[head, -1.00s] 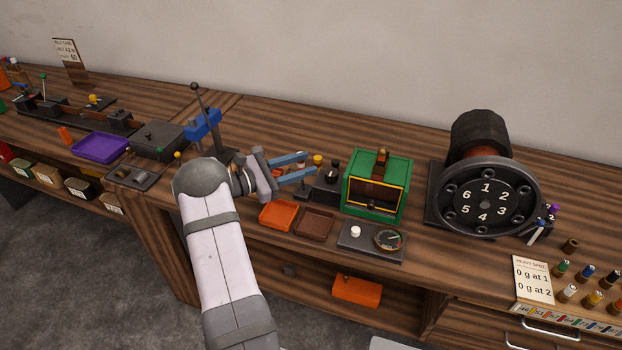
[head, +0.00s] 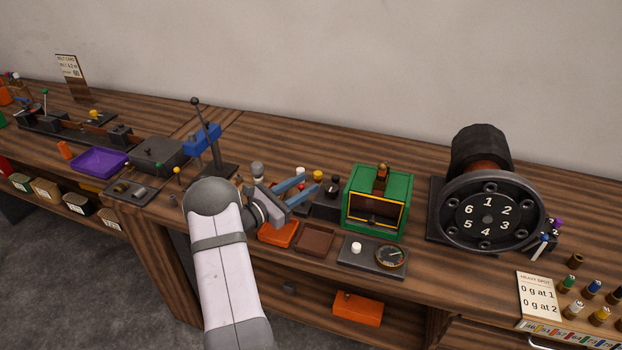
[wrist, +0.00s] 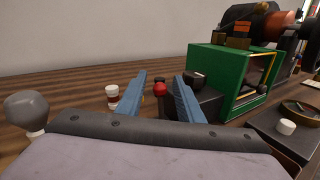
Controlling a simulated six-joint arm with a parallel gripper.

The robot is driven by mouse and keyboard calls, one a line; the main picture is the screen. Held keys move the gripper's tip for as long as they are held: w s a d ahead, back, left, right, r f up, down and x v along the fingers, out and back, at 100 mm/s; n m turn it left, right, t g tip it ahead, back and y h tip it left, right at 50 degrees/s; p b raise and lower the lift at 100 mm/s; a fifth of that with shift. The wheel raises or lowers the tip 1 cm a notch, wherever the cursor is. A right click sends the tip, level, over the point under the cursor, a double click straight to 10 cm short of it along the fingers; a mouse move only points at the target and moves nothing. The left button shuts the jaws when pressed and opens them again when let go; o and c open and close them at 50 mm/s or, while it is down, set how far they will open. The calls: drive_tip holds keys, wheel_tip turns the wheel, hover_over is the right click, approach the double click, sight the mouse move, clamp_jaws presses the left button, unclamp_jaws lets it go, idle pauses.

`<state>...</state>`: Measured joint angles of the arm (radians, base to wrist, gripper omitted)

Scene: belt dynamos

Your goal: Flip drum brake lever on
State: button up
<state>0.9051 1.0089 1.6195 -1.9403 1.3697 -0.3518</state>
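The dark drum (head: 488,207) with numbers 1 to 6 on its face stands at the right in the head view. I cannot tell for certain which part is its brake lever. A red ball knob (wrist: 160,89) shows in the wrist view between my fingers, in front of a black box (wrist: 195,103). This black box also shows in the head view (head: 325,206), left of the green box (head: 377,200). My gripper (head: 309,183) is open, its two blue fingers apart and pointing at the black box. It holds nothing. I cannot tell whether the fingers touch the knob.
An orange tray (head: 278,233) and a brown tray (head: 314,239) lie below the gripper. A plate with a white button (head: 356,247) and a gauge (head: 390,257) is in front of the green box. A blue clamp on a stand (head: 202,139) is behind my arm.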

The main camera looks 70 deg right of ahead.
drive_tip(key=shift+p+x, duration=0.35)
drive_tip(key=shift+x, duration=1.25)
clamp_jaws()
drive_tip(key=shift+w+f+n+h+b, duration=0.3)
drive_tip(key=shift+w+n+b, duration=0.15)
drive_tip(key=shift+b, duration=0.65)
drive_tip(key=shift+w+r+n+h+b, duration=0.1)
drive_tip(key=shift+w+n+h+b, duration=0.3)
drive_tip(key=shift+n+b, duration=0.4)
drive_tip(key=shift+w+r, duration=0.1)
drive_tip(key=shift+r, duration=0.1)
unclamp_jaws()
